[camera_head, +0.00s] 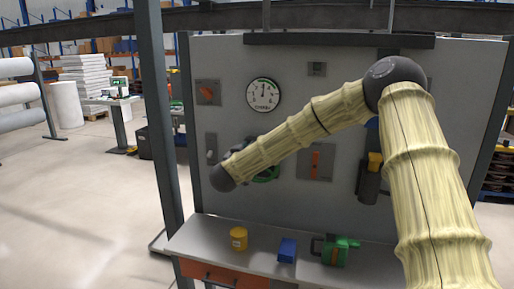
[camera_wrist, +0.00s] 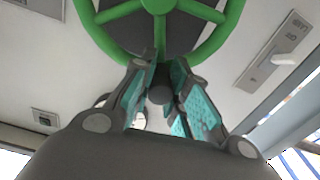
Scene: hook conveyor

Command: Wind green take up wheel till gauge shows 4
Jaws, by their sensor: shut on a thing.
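The green wheel (camera_wrist: 222,35) fills the top of the wrist view, with spokes meeting at a green hub. In the head view only a part of the green wheel (camera_head: 268,174) shows behind my arm. My gripper (camera_wrist: 161,68) is shut around the wheel's dark grey handle knob (camera_wrist: 160,95), at the near side of the rim. The fingers have teal pads. In the head view the gripper is mostly hidden by my arm. The round white gauge (camera_head: 263,95) is on the panel above the wheel. Its needle looks to point roughly upward; the digits are too small to read surely.
The grey panel (camera_head: 225,60) also carries an orange switch (camera_head: 206,92), an orange lever plate (camera_head: 315,161) and a dark device with a yellow part (camera_head: 374,163). A yellow tin (camera_head: 239,238), a blue box (camera_head: 287,250) and a green can (camera_head: 335,250) stand on the shelf below.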

